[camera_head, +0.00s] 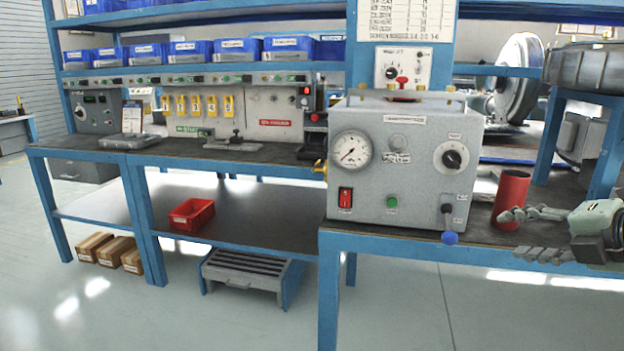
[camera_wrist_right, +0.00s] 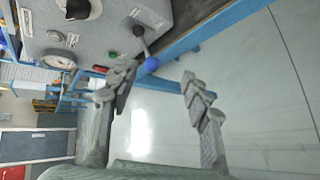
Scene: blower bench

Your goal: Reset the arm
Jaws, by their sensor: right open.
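My right gripper (camera_head: 512,236) is at the right edge of the head view, pointing left. Its fingers are spread with nothing between them. It is in front of the bench edge, to the right of the grey test box and close to a red cylinder (camera_head: 511,198). In the right wrist view my right gripper (camera_wrist_right: 160,88) is open, with floor showing between the fingers. The blue-knobbed lever (camera_wrist_right: 151,63) of the grey box lies just beyond the fingertips there, apart from them. My left gripper is in neither view.
The grey test box (camera_head: 400,190) with gauge, dial and switches stands on the blue-framed bench (camera_head: 480,248). A red bin (camera_head: 191,214) sits on the lower shelf. A grey step stool (camera_head: 250,275) and several brown boxes (camera_head: 110,250) are on the floor. The front floor is clear.

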